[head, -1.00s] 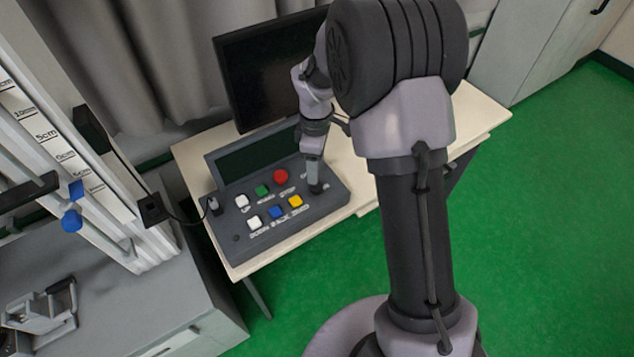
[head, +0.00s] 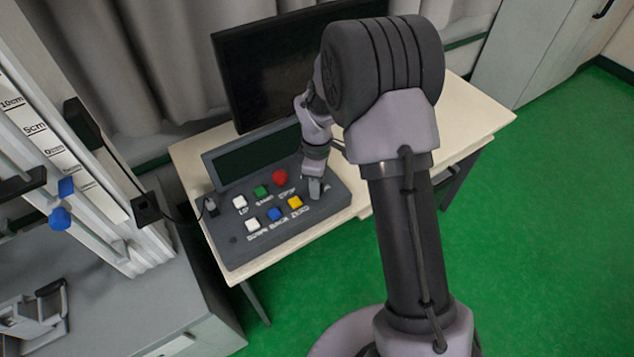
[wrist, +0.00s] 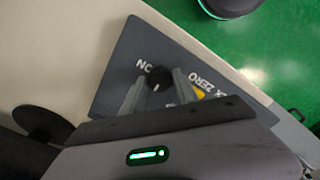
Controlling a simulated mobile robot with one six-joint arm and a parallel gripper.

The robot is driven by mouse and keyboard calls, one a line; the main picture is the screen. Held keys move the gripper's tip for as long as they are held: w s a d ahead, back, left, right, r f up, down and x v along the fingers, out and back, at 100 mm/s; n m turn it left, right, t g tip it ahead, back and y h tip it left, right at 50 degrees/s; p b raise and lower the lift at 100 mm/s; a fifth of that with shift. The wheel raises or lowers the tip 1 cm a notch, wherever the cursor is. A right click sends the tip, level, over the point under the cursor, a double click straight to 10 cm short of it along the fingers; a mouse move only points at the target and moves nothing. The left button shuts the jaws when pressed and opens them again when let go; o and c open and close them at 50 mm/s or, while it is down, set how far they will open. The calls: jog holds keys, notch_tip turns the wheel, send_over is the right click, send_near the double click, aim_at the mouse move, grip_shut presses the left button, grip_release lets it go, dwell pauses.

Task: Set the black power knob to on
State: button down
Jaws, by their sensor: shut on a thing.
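The black power knob (wrist: 157,76) sits at the corner of the dark grey control box, beside the white "ON" lettering (wrist: 143,67) in the wrist view. My gripper (wrist: 158,84) has one finger on each side of the knob and is shut on it. A small white mark shows on the knob, but I cannot tell surely which way it points. In the head view my gripper (head: 315,190) is down at the right end of the control box (head: 232,252) and hides the knob. The box's display (head: 257,157) is dark.
White, green, red, blue and yellow buttons (head: 275,213) lie just left of my gripper. A dark monitor (head: 265,75) stands behind the box on the cream table (head: 470,115). A tower with a scale (head: 65,150) stands at the left. Green floor is clear at right.

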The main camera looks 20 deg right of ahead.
jog(key=shift+m, duration=0.4)
jog(key=m+p, duration=0.1)
jog(key=m, duration=0.2)
jog(key=shift+m, duration=0.4)
jog(key=m, duration=0.4)
jog(key=shift+m, duration=0.3)
jog(key=m, duration=0.4)
jog(key=shift+m+b, duration=0.35)
jog(key=shift+m, duration=2.15)
jog(key=c, duration=0.9)
grip_release()
